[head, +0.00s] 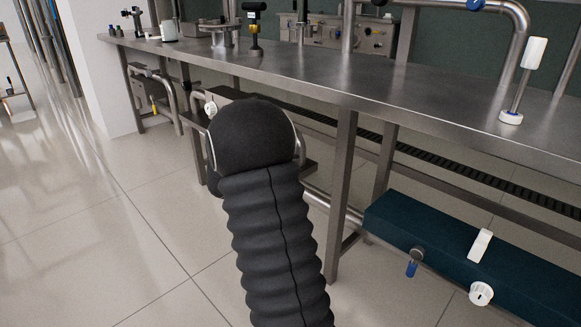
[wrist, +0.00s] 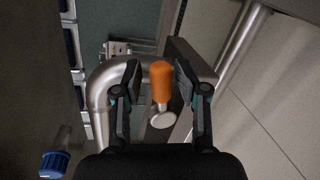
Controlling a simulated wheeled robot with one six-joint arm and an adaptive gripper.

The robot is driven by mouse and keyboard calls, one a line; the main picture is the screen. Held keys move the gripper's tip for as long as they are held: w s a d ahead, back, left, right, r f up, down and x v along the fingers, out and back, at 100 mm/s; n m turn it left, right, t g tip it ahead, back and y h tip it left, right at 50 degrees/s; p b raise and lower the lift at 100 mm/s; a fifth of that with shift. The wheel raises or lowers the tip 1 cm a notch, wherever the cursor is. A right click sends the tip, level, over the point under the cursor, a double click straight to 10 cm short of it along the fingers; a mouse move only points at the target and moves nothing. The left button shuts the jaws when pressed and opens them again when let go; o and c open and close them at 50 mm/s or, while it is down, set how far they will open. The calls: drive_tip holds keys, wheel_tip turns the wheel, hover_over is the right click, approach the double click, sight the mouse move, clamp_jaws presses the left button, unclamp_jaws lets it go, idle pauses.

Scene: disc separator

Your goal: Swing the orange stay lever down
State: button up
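The orange stay lever (wrist: 160,82) shows in the wrist view as an orange grip on a short metal stem, above a round pale disc (wrist: 163,119). My gripper (wrist: 157,80) is open, with one dark finger on each side of the orange grip. A narrow gap shows on the left; the right finger is very close, and I cannot tell whether it touches. In the head view my black, ribbed arm (head: 270,240) hides the gripper and the lever.
A long steel bench (head: 400,95) crosses the head view. A white-handled lever (head: 533,60) stands on its right part. A dark teal box (head: 450,240) with white knobs sits below. In the wrist view a bent steel pipe (wrist: 97,95) and a blue knob (wrist: 54,163) lie left. Floor is open at left.

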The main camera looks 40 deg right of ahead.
drive_tip(key=a+r, duration=0.1)
drive_tip(key=a, duration=0.7)
drive_tip(key=shift+r, duration=0.2)
idle(0.3)
